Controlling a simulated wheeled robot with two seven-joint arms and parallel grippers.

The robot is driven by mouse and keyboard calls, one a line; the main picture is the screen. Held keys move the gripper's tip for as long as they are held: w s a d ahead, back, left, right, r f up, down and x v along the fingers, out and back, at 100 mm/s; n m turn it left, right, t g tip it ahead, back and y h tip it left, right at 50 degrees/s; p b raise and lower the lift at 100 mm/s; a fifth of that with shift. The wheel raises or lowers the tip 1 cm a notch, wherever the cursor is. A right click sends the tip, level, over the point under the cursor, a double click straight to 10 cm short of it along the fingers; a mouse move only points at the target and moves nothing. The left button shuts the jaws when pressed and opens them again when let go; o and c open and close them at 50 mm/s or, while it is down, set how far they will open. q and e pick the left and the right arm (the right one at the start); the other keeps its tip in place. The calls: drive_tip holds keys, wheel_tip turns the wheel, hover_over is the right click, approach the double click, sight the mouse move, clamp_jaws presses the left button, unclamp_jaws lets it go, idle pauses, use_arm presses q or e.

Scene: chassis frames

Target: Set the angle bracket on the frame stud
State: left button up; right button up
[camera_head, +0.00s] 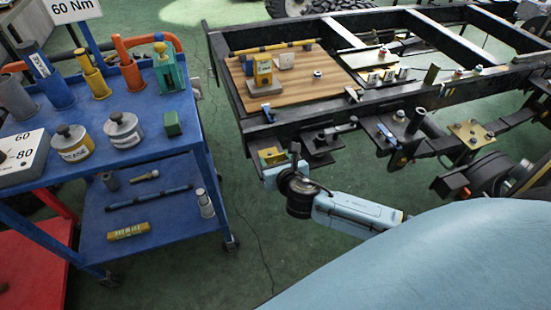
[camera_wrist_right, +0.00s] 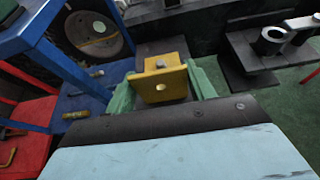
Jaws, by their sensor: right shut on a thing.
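The yellow angle bracket (camera_head: 271,156) is in my right gripper (camera_head: 281,165), beside the near left side of the chassis frame (camera_head: 245,122). In the right wrist view the bracket (camera_wrist_right: 172,88) sits between the two green fingers of the right gripper (camera_wrist_right: 160,90). One flange faces the camera with a round hole. A small grey nub (camera_wrist_right: 160,63) shows at the top flange; I cannot tell whether it is the frame stud coming through. A dark grey plate lies just behind the bracket. My left gripper is not in view.
A wooden board (camera_head: 310,88) with a yellow block (camera_head: 263,72) lies on the frame. Dark plates with studs and parts jut from the frame to the right of my gripper. A blue tool cart (camera_head: 185,118) stands at the left, with green floor between.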

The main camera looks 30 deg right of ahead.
sight(276, 156)
drive_tip(key=shift+r, duration=0.1)
drive_tip(key=o, duration=1.2)
drive_tip(key=shift+o, duration=0.8)
drive_tip(key=shift+r+p, duration=1.45)
drive_tip(key=shift+p, duration=0.65)
